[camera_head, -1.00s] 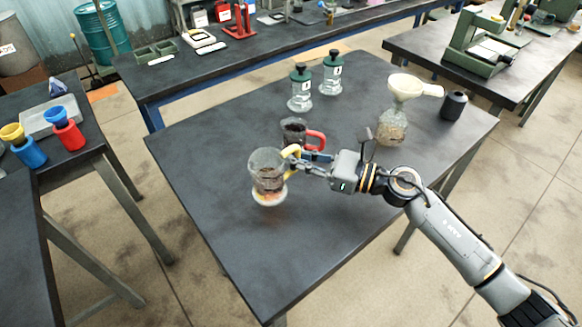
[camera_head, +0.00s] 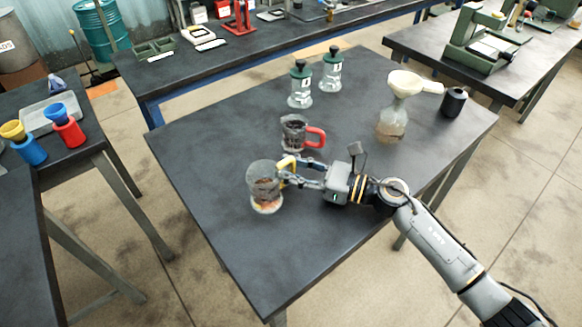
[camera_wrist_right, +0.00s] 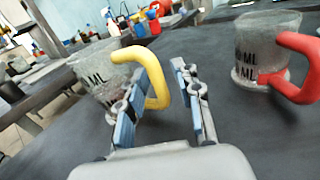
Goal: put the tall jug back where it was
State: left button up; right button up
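The tall jug (camera_head: 264,190), clear with a yellow handle (camera_head: 286,165) and dark and orange contents low inside, stands upright on the dark table (camera_head: 225,245). In the right wrist view the jug (camera_wrist_right: 92,80) is at the left, partly hidden by a finger. My right gripper (camera_head: 290,178) is at its handle side. In the wrist view the fingers (camera_wrist_right: 168,105) are spread, with the yellow handle (camera_wrist_right: 160,75) between them, nearer the left finger and a gap from the right one. My left gripper is out of view.
A shorter jug with a red handle (camera_head: 294,136) stands just behind the tall jug. Two green-capped bottles (camera_head: 300,90) stand further back. A flask (camera_head: 392,122) with a funnel (camera_head: 406,84) and a black cylinder (camera_head: 453,103) are at the right. The front of the table is clear.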

jog(key=shift+r+p, duration=0.25)
jog(key=shift+p, duration=0.05)
jog(key=b+v, duration=0.1)
jog(key=v, duration=0.2)
jog(key=b+v, duration=0.1)
jog(key=v, duration=0.3)
jog(key=b+v, duration=0.1)
jog(key=v, duration=0.2)
jog(key=shift+s+d+f+b, duration=0.15)
jog(key=shift+d+f+b, duration=0.15)
jog(key=shift+d, duration=0.05)
jog(key=shift+s+d+r, duration=0.15)
jog(key=shift+s+d, duration=0.15)
jog(key=shift+d, duration=0.3)
